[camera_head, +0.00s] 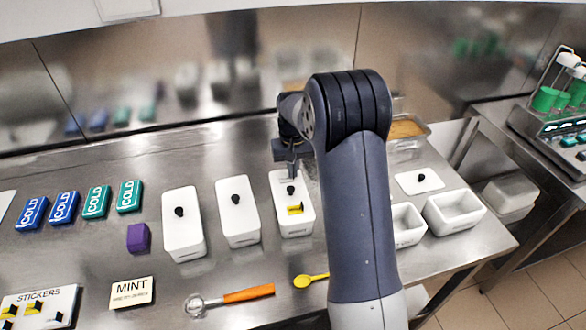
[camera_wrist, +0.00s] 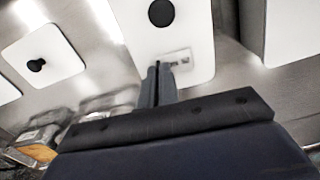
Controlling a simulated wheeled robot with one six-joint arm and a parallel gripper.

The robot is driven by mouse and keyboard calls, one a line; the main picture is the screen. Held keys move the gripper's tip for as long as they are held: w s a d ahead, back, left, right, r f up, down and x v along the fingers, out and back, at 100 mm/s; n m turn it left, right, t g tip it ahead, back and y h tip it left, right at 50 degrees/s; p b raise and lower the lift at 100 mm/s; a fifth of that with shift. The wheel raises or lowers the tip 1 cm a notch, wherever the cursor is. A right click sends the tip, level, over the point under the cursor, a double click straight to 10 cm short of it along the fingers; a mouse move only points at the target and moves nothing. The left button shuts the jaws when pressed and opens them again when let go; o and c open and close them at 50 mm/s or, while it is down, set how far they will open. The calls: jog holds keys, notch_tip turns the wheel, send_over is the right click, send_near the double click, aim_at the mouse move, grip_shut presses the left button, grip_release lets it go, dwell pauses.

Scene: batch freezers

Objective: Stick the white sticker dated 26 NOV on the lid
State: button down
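A white lidded box (camera_head: 295,226) with a black knob stands third in the row. A yellow sticker (camera_head: 295,209) with a black part lies on its lid, on the near side of the knob. My gripper (camera_head: 292,172) is low over the lid's far end. In the wrist view, my gripper's fingers (camera_wrist: 157,82) are close together, with a thin dark strip between them. A white sticker (camera_wrist: 180,61) with dark print shows at the fingertips, against the lid (camera_wrist: 195,35) beyond the knob. Its date is too small to read, and the fingers hide part of it.
A sticker board (camera_head: 62,297) lies front left, beside a MINT card (camera_head: 132,292). Two more white lidded boxes stand to the left (camera_head: 183,235) (camera_head: 238,218). Open white tubs (camera_head: 455,213) stand right.

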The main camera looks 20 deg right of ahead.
jog(key=c, duration=2.1)
grip_release()
jog(key=shift+c, duration=0.2)
jog(key=o, duration=0.5)
jog(key=shift+o, duration=0.6)
jog(key=o, duration=0.5)
jog(key=shift+r, duration=0.1)
jog(key=shift+r+p, duration=2.5)
jog(key=shift+r, duration=0.9)
